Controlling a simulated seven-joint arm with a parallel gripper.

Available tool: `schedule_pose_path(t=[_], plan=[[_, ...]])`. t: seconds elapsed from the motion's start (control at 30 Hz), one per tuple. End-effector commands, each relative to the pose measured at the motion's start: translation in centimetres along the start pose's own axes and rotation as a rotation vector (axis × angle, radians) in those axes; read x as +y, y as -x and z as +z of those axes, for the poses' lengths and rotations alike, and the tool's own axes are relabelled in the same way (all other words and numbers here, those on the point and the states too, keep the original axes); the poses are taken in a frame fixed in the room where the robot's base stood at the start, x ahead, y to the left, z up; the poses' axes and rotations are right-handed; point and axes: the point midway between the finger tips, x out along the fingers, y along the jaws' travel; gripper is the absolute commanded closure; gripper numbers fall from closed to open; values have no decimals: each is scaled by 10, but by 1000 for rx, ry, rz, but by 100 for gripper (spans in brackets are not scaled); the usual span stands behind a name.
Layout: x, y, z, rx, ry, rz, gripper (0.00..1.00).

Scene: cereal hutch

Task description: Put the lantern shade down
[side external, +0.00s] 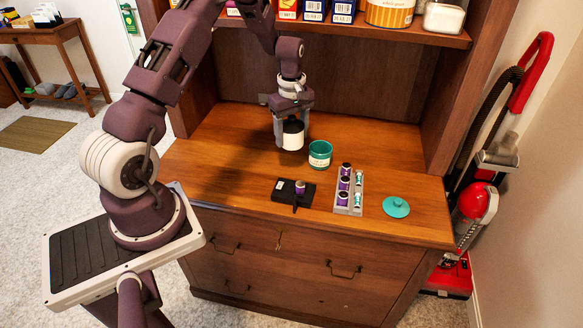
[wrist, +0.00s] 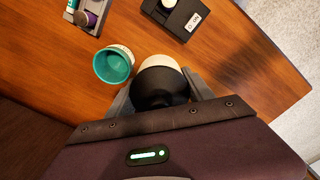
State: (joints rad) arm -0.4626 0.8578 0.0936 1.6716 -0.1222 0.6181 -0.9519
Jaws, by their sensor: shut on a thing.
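The lantern shade (side external: 292,141) is a white cylindrical piece with a black part. My gripper (side external: 292,128) points down over the back middle of the wooden counter, its two fingers shut around the shade's sides. In the wrist view the shade (wrist: 161,88) sits between the fingers, showing a black rounded part and a white band. The fingers hide part of its sides. I cannot tell whether its lower edge touches the counter or hangs just above it.
A teal jar (side external: 320,155) stands open, close to the right of the shade. In front are a black stand (side external: 283,192) holding a small purple-and-white piece, a grey tray (side external: 343,210) of small bottles, and a teal lid (side external: 396,207). The counter's left side is clear. A loaded shelf (side external: 340,32) overhangs behind.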

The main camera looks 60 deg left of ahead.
Motion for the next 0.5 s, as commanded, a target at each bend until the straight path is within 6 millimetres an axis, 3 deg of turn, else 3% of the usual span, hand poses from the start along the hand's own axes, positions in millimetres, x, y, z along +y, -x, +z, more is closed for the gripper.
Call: schedule_pose_path(t=[0.1, 0.23, 0.5], plan=[[2, -17, -14, -2, -2, -3, 81], [2, -49, -14, -3, -5, -4, 81], [2, -90, -14, -2, -3, -3, 81]])
